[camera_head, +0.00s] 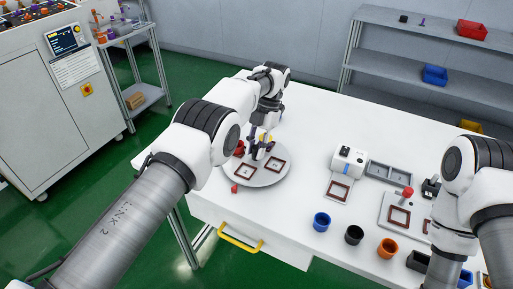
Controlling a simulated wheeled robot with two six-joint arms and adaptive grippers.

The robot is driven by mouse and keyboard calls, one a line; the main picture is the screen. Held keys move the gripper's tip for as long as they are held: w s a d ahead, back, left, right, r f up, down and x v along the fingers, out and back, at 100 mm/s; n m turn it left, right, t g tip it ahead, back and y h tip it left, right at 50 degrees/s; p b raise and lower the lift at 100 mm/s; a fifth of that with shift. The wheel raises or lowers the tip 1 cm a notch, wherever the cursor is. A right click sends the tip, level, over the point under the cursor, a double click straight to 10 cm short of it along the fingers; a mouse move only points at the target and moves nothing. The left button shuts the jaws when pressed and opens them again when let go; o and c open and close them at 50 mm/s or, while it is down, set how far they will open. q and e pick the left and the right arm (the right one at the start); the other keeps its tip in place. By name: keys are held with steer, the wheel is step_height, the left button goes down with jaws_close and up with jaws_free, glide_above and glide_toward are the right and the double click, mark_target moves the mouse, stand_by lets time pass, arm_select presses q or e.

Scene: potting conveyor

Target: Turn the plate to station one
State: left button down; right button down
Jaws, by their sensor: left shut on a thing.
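The round grey plate (272,182) lies on the white table at its left part. My left gripper (261,153) points down over the middle of the plate and is shut on what looks like a part of the plate; the fingers hide the grasped spot. Red parts show at the plate's left edge (239,150) and front left edge (234,188). My right arm is at the right edge; its gripper is not in view.
A white device (348,162) with a framed pad stands right of the plate, beside a grey tray (389,173). Blue (321,222), black (354,235) and orange (388,248) cups stand along the front. The table behind the device is clear.

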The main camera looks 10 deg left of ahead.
mark_target(256, 148)
arm_select(q)
steer(key=shift+s+f, duration=0.2)
steer(key=shift+f, duration=0.1)
steer(key=c, duration=0.9)
jaws_free()
steer(key=shift+w+r, duration=0.1)
steer(key=shift+r, duration=0.05)
steer(key=shift+r, duration=0.35)
step_height(256, 148, up, 9)
steer(key=shift+r, duration=0.1)
